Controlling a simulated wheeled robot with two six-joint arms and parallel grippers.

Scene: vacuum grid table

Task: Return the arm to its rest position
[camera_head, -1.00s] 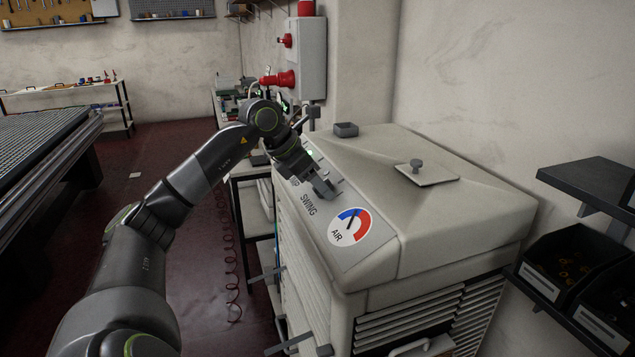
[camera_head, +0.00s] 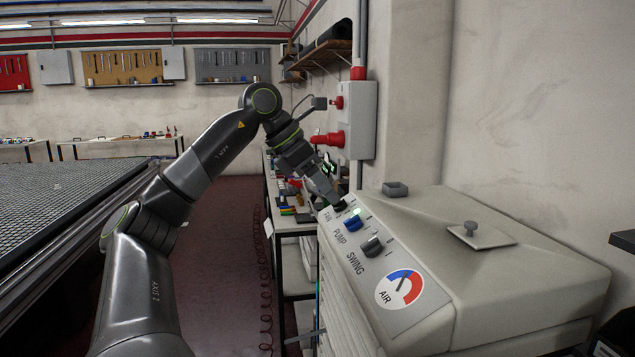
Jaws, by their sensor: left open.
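My left arm comes in from the lower left and bends over at its elbow. My left gripper (camera_head: 335,194) points down and right, just above the far end of the sloped control panel on the beige machine (camera_head: 475,262). Its fingers are small and partly overlap the panel's far knob area, so I cannot tell whether they touch it. It holds nothing that I can see. The panel carries knobs marked FAN, PUMP and SWING, with the SWING knob (camera_head: 372,246) nearest, and a round AIR gauge (camera_head: 399,289). A green light glows beside the PUMP knob (camera_head: 353,221). My right gripper is not in view.
A grid table (camera_head: 60,205) stands at the left. A cluttered workbench (camera_head: 290,226) is behind the machine. A grey box with red plugs (camera_head: 358,118) hangs on the wall close to my gripper. The red floor (camera_head: 225,265) between table and machine is open.

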